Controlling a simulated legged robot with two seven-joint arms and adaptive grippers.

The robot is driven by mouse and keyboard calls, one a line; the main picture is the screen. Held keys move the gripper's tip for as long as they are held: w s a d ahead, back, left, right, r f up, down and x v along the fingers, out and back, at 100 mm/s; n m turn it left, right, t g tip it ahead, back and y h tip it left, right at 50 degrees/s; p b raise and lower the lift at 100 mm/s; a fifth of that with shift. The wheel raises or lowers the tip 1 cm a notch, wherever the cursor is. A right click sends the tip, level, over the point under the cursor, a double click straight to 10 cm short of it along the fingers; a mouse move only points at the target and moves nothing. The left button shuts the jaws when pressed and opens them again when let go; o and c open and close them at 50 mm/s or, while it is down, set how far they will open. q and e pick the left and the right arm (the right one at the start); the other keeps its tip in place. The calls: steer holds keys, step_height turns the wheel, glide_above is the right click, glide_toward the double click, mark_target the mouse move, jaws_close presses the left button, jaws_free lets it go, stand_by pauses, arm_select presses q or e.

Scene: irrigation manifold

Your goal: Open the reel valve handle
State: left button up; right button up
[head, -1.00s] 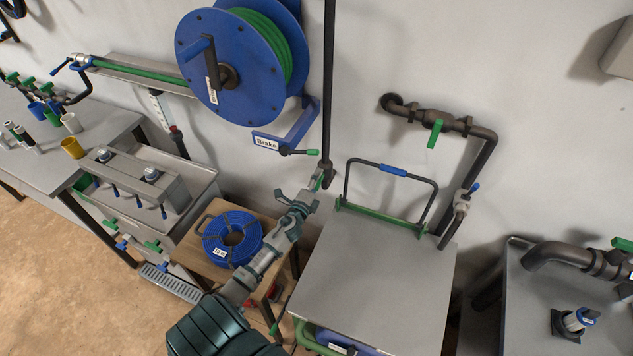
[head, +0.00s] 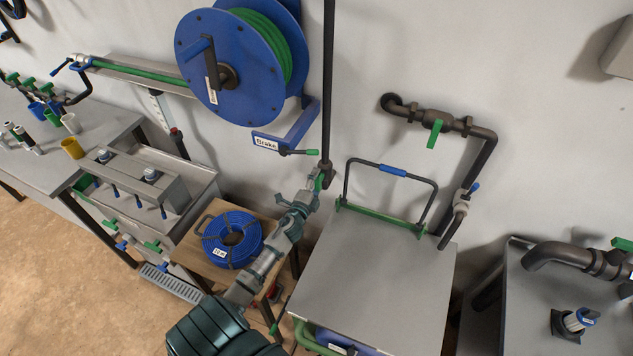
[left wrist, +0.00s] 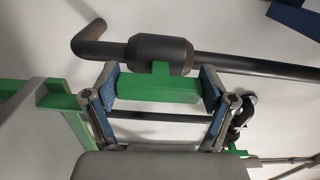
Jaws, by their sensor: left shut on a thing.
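The reel valve is a dark body (left wrist: 160,54) on a dark pipe, with a green handle (left wrist: 158,88). In the left wrist view the handle runs roughly alongside the pipe, just below the valve body. My left gripper (left wrist: 159,86) has its two blue-padded fingers at the handle's two ends, shut on it. In the head view my left gripper (head: 318,182) is at the lower part of the vertical dark pipe (head: 328,90), and it mostly hides the valve and handle. My right gripper is not in view.
A blue reel (head: 205,85) with green hose is on the wall, with a green-tipped brake lever (head: 300,152) close above my gripper. A grey-topped cart (head: 370,275) with a raised handle stands to the right. A blue hose coil (head: 215,245) lies on a wooden stand.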

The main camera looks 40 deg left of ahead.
arm_select(q)
steer(key=o, duration=1)
steer(key=shift+s+f, duration=0.1)
steer(key=shift+f, duration=0.25)
steer(key=shift+a+r, duration=0.1)
steer(key=shift+r, duration=0.05)
steer(key=v, duration=1.2)
